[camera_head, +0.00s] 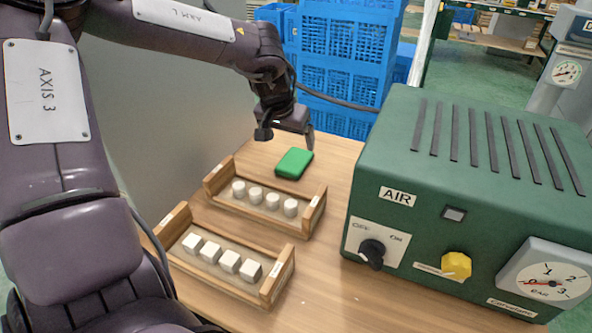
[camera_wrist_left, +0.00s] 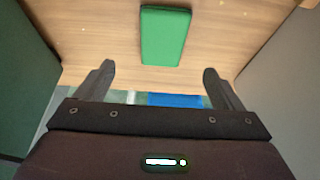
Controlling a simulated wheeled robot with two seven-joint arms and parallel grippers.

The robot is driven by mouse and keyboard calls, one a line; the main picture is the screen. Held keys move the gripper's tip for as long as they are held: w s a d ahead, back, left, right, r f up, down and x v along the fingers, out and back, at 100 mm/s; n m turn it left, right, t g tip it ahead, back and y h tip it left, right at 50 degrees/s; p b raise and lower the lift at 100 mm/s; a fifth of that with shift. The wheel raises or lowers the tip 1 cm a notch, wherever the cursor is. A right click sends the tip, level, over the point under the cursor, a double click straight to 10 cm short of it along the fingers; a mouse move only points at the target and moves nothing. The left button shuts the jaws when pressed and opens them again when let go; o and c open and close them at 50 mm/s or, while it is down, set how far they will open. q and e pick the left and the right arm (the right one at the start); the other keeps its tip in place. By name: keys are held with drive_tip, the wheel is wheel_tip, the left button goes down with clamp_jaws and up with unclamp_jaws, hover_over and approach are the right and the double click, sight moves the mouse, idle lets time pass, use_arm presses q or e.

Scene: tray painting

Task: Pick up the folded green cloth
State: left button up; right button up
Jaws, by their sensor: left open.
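The folded green cloth (camera_head: 294,163) lies flat on the wooden table, behind the two wooden trays. It also shows in the left wrist view (camera_wrist_left: 165,36), ahead of and between my fingers. My left gripper (camera_head: 288,136) is above the table near the cloth's far side. In the left wrist view its two fingers (camera_wrist_left: 158,80) are wide apart with nothing between them. The cloth is apart from the fingers. My right gripper is not in either view.
A wooden tray with white round pieces (camera_head: 309,216) and another with white cubes (camera_head: 273,288) stand left on the table. A green AIR machine (camera_head: 400,162) stands close on the right. Blue crates (camera_head: 338,46) are behind. Bare table (camera_head: 330,265) shows between trays and machine.

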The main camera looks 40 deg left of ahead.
sight(293, 161)
use_arm(q)
wheel_tip(293, 161, down, 3)
drive_tip(key=shift+w+r+b, duration=0.15)
drive_tip(key=shift+r+b, duration=0.05)
drive_tip(key=shift+b, duration=0.2)
drive_tip(key=x, duration=0.6)
drive_tip(key=shift+a, duration=0.2)
drive_tip(key=shift+w+f, duration=0.1)
drive_tip(key=shift+f, duration=0.35)
drive_tip(key=c, duration=1.1)
drive_tip(key=shift+o, duration=0.2)
drive_tip(key=shift+r, duration=0.1)
wheel_tip(293, 161, up, 20)
